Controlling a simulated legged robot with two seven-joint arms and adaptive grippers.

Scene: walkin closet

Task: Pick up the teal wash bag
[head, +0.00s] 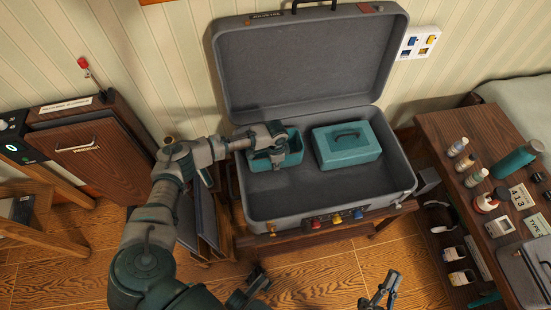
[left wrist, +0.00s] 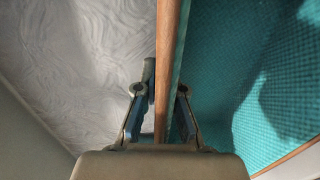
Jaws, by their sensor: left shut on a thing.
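An open-topped teal wash bag (head: 292,158) sits in the left half of the open grey suitcase. My left gripper (head: 277,158) reaches down over it from the left. In the left wrist view, its fingers (left wrist: 160,125) are shut on one wall of the bag, which has a brown rim (left wrist: 168,50). The bag's teal mesh-textured inside (left wrist: 260,80) shows to the right of this wall. The arm hides part of the bag in the head view. My right gripper (head: 380,290) is low at the bottom edge, empty, with its fingers apart.
A closed teal case with a handle (head: 345,150) lies beside the bag in the suitcase (head: 300,205). The suitcase lid (head: 310,60) stands up behind. A wooden table (head: 450,130) with bottles stands right, a brown cabinet (head: 85,150) left.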

